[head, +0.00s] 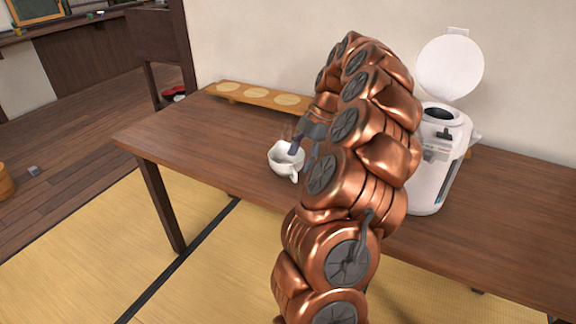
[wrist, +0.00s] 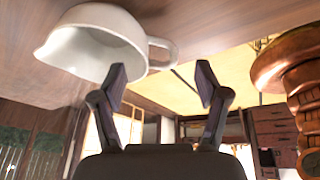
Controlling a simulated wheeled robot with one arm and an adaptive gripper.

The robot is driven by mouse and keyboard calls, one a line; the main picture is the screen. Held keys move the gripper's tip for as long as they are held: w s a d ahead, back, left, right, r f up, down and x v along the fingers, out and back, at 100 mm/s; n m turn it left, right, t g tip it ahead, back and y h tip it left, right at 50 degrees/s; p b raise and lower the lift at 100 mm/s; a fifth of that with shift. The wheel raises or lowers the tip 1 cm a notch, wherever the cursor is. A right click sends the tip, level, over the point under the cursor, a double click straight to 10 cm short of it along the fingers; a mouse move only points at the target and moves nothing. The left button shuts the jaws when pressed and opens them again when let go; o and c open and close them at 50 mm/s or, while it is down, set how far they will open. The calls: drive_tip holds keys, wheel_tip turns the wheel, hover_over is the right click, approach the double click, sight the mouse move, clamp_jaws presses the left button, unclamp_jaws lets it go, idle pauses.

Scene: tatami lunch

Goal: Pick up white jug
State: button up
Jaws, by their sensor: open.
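The white jug (head: 283,157) stands on the brown wooden table, with its handle towards the front right. My gripper (wrist: 162,74) is open and empty. The handle shows between the two fingertips in the picture, slightly beyond them; I cannot tell whether a finger touches the jug.
The table (head: 190,144) has clear surface left of the jug. A wooden board (head: 242,94) with pale round discs lies along the back. A white appliance (head: 436,165) with its lid raised stands at the right. My arm hides the table's middle.

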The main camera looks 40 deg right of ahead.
sight(294, 171)
drive_tip(key=shift+x, duration=2.45)
drive_tip(key=shift+a, duration=0.1)
drive_tip(key=shift+r, duration=0.1)
clamp_jaws()
